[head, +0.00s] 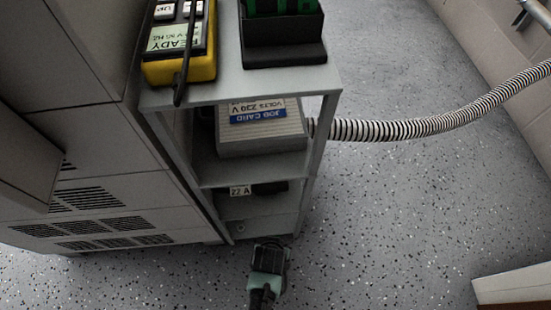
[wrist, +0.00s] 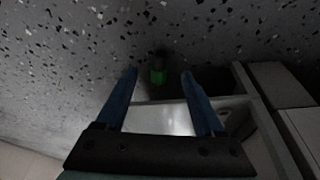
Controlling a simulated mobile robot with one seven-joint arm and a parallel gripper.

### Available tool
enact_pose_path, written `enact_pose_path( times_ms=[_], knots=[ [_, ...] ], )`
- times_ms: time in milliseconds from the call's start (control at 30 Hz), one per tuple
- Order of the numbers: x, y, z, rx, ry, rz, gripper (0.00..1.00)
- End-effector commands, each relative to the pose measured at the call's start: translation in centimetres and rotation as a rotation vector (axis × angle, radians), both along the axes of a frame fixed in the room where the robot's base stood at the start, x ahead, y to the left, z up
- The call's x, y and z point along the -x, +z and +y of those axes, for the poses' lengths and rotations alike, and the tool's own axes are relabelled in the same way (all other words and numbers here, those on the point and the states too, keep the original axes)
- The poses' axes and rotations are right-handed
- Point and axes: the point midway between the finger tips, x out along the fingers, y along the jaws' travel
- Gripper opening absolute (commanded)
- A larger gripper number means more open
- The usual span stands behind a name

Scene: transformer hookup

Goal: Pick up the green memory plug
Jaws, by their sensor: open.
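My gripper (wrist: 160,73) is open. In the head view my gripper (head: 268,254) is at the front of the unit's bottom, and this plug is not visible there.
The grey shelf unit (head: 324,80) carries a yellow meter (head: 180,66) and a black holder (head: 285,42) with green parts on top. A job card box (head: 262,137) sits below. A ribbed hose (head: 400,128) runs right. Speckled floor (head: 390,220) is clear to the right.

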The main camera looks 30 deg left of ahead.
Motion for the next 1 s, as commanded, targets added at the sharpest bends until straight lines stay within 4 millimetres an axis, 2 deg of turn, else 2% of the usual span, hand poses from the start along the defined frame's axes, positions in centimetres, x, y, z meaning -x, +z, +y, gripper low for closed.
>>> enact_pose_path(
  times_ms=[267,667,967,1000],
  knots=[
    [-1.6,-0.1,0.6,-0.001,-0.001,-0.001,0.7],
    [-2.8,-4.7,1.0,0.0,-0.001,0.0,0.7],
    [-2.9,-4.7,1.1,0.0,-0.001,0.001,0.7],
    [-2.9,-4.7,1.0,0.0,-0.001,0.001,0.63]
  ],
)
